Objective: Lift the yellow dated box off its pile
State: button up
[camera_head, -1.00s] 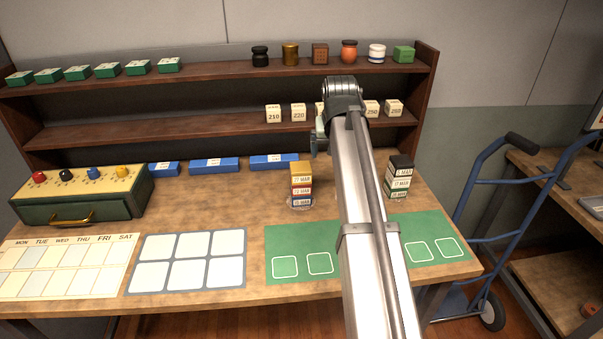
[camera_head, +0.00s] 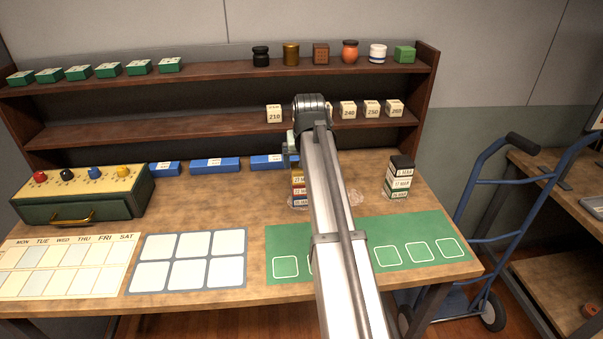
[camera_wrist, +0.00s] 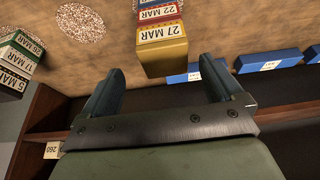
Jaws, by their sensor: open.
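The yellow box (camera_wrist: 163,50), dated 27 MAR, is the top of a pile. Below it are a red box (camera_wrist: 158,14) dated 22 MAR and a blue box at the bottom. In the head view the yellow box (camera_head: 297,179) is partly hidden behind my arm. My gripper (camera_wrist: 168,62) is open in the wrist view. Its two fingers are apart, pointing toward the pile, with the yellow box's near end between and beyond the fingertips. In the head view the fingers are mostly hidden by my arm.
A second pile (camera_head: 400,178) with black, white and green boxes stands to the right. Blue boxes (camera_head: 215,165) line the table's back below the shelf (camera_head: 200,127). A green mat (camera_head: 440,232) lies in front. A patch of pellets (camera_wrist: 81,22) lies on the table.

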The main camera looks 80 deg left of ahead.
jog(key=shift+s+a+x, duration=0.1)
jog(key=shift+s+x, duration=0.05)
jog(key=shift+x, duration=1.2)
jog(key=shift+s+a+x, duration=0.1)
jog(key=shift+a+x, duration=0.05)
jog(key=shift+x, duration=1.2)
jog(key=shift+r, duration=0.1)
jog(key=shift+c, duration=0.2)
jog(key=c, duration=1)
